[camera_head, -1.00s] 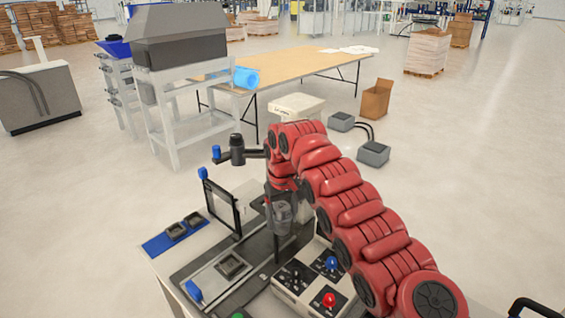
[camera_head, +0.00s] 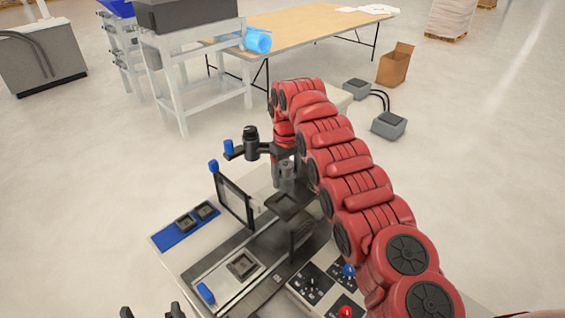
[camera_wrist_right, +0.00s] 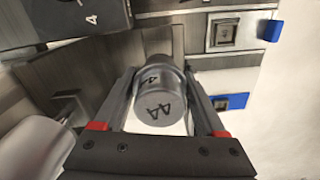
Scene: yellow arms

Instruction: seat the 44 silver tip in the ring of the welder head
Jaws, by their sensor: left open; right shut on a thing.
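My right gripper (camera_head: 286,178), on the red arm, is shut on the silver tip over the workbench. In the right wrist view the silver tip (camera_wrist_right: 160,108) is a short cylinder marked 44, held between the two fingers (camera_wrist_right: 163,82). A black upright cylinder on a bracket (camera_head: 252,143), possibly the welder head, stands just left of the red wrist. I cannot make out its ring. My left gripper (camera_head: 151,312) shows only its dark fingertips at the bottom edge, apart and empty.
A dark frame (camera_head: 234,203) stands upright left of my right gripper. A blue mat (camera_head: 170,238) holds two small dark square pieces. A control box (camera_head: 318,285) with knobs and a red button is at the front. A grey plate (camera_head: 222,272) carries a square holder.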

